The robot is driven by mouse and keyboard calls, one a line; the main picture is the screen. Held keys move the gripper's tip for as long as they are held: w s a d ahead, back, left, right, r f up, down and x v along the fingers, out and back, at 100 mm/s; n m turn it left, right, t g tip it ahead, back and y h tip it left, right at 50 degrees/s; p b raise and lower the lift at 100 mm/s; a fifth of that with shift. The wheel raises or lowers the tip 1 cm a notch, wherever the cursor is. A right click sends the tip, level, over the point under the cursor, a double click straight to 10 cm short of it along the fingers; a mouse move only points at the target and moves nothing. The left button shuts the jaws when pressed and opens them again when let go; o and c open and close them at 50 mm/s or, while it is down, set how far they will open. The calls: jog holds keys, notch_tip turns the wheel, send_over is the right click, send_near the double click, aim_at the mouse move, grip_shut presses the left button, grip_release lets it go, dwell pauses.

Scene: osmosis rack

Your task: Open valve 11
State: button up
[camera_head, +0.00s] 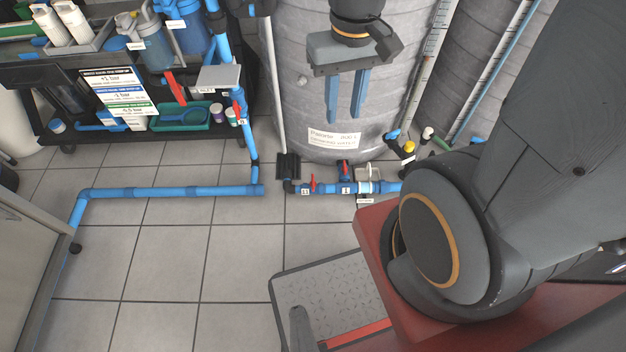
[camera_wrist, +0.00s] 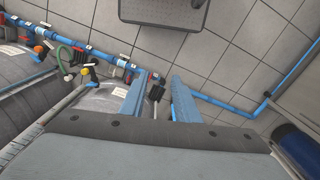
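A red valve handle (camera_head: 313,183) sits on the low blue pipe near the floor, beside a small white label (camera_head: 305,191) that appears to read 11. The handle appears to stand across the pipe. My gripper (camera_head: 346,119) hangs in front of the grey tank, above the pipe in the picture and apart from the handle. Its two blue fingers are spread with nothing between them. In the wrist view the open gripper (camera_wrist: 154,97) also shows, with the blue pipe (camera_wrist: 108,56) running beyond its fingers. The handle of valve 11 is too small to make out clearly there.
A second red-handled valve (camera_head: 344,170) stands just right of it. A black pipe support (camera_head: 288,166) is at its left. The grey tank (camera_head: 300,75) stands behind. A metal step plate (camera_head: 325,295) lies nearer me. Tiled floor (camera_head: 175,245) is clear at left.

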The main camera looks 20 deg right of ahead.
jog(key=w+d+f+m+b, duration=0.1)
jog(key=w+f+b, duration=0.5)
jog(key=f, duration=0.4)
jog(key=w+f+b, duration=0.6)
jog(key=f, duration=0.4)
jog(key=w+d+f+m+b, duration=0.1)
jog(key=w+f+b, duration=0.5)
jog(key=f, duration=0.4)
jog(key=m+b, duration=0.1)
jog(key=b, duration=1.7)
send_over(313, 181)
notch_tip(313, 181, down, 36)
jog(key=shift+f, duration=0.1)
notch_tip(313, 181, down, 8)
jog(key=b, duration=0.3)
grip_shut()
